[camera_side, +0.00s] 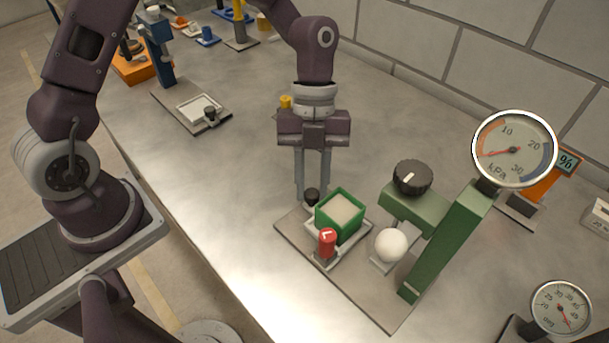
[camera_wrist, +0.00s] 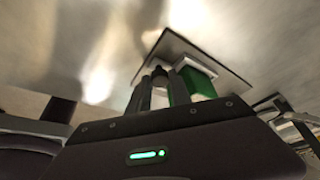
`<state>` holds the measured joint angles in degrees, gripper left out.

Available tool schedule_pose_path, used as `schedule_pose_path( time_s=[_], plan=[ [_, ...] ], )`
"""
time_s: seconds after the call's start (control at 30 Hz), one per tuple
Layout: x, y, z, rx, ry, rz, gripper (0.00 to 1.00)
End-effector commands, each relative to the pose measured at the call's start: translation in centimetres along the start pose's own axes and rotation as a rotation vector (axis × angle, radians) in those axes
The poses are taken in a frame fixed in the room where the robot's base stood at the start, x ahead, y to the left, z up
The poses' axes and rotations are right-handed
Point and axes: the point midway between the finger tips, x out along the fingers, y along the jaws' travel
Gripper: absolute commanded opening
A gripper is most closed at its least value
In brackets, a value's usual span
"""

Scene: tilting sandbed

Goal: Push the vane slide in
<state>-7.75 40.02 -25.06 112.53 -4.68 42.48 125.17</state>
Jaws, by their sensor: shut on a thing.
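My gripper (camera_side: 312,188) points down at the back-left edge of the green sandbed box (camera_side: 349,231), which holds pale sand. Its fingers are shut on a small black knob (camera_side: 312,197) beside the box. In the wrist view the black knob (camera_wrist: 159,74) shows between the fingertips, with the green box (camera_wrist: 179,90) to its right. A red knob (camera_side: 327,241) stands at the front of the box. A white ball knob (camera_side: 391,245) sits on a light plate to the right, apart from the gripper. No part is labelled as the vane slide, so I cannot tell which it is.
A green post (camera_side: 445,240) carries a round kPa gauge (camera_side: 514,149) and a black dial (camera_side: 412,177). All stand on a grey base plate (camera_side: 388,315). Another gauge (camera_side: 561,308) is at lower right. A white tray fixture (camera_side: 199,108) lies behind left. The bench front left is clear.

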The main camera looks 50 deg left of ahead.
Motion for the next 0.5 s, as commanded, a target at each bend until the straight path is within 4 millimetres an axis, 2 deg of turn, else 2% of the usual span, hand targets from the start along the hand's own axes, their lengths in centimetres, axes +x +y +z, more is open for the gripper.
schedule_pose_path(
  time_s=[0.1, 0.23, 0.37, 0.5],
  plan=[
    [0.8, -2.6, -2.3, 0.007, 0.001, -0.006, 0.00],
    [1.7, -4.9, -4.4, 0.006, 0.001, -0.007, 0.00],
    [2.2, -6.3, -5.7, 0.003, 0.001, -0.007, 0.00],
    [2.4, -6.9, -6.3, 0.001, 0.001, -0.008, 0.00]
  ],
)
